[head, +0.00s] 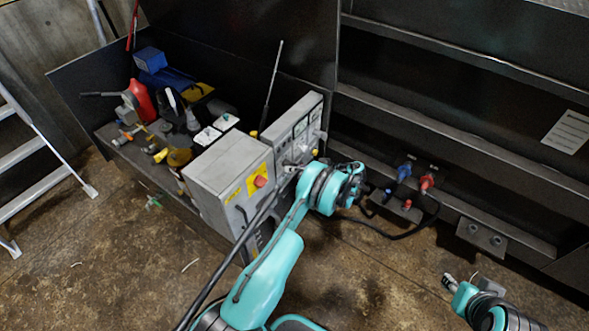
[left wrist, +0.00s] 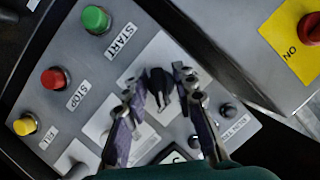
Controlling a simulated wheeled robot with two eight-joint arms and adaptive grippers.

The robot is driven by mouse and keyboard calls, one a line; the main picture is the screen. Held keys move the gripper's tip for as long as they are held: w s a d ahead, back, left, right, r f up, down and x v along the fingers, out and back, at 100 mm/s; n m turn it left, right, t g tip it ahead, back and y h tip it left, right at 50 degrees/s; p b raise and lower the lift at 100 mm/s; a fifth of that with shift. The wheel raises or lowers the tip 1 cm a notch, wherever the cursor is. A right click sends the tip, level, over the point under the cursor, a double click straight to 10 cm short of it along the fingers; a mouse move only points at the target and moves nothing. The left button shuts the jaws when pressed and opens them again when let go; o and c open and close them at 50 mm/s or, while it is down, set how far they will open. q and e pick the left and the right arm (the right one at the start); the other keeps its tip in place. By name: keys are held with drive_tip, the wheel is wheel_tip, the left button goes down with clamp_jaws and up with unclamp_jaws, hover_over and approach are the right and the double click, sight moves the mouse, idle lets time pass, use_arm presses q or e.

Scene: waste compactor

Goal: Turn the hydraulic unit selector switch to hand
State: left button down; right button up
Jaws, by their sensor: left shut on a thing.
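The black selector knob (left wrist: 160,84) sits on a pale plate of the grey control panel (left wrist: 75,25) in the left wrist view. My left gripper (left wrist: 157,92) has one finger on each side of the knob and is shut on it. The knob's position labels are not readable. In the head view the control panel (head: 301,112) stands upright behind a grey box, and my left gripper (head: 290,169) reaches its front, largely hidden by my arm. My right gripper (head: 461,283) is at the lower right, away from the panel, too small to tell its opening.
A green START button (left wrist: 96,19), a red STOP button (left wrist: 54,78) and a yellow button (left wrist: 26,124) are near the knob. A grey box (head: 220,170) with a red knob adjoins the panel. Tools and bottles crowd the shelf behind. A ladder (head: 40,145) stands left; floor in front is open.

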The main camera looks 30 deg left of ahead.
use_arm(q)
drive_tip(key=n+t, duration=0.2)
drive_tip(key=n, duration=0.1)
drive_tip(key=shift+h, duration=0.3)
drive_tip(key=n+t, duration=0.1)
drive_tip(key=n, duration=0.1)
drive_tip(key=shift+n+t, duration=0.3)
drive_tip(key=n+t, duration=0.2)
drive_tip(key=shift+n, duration=0.4)
drive_tip(key=shift+w+n+t, duration=0.1)
drive_tip(key=shift+n+t, duration=0.7)
drive_tip(key=shift+n, duration=0.4)
drive_tip(key=c, duration=1.6)
unclamp_jaws()
drive_tip(key=shift+d, duration=0.15)
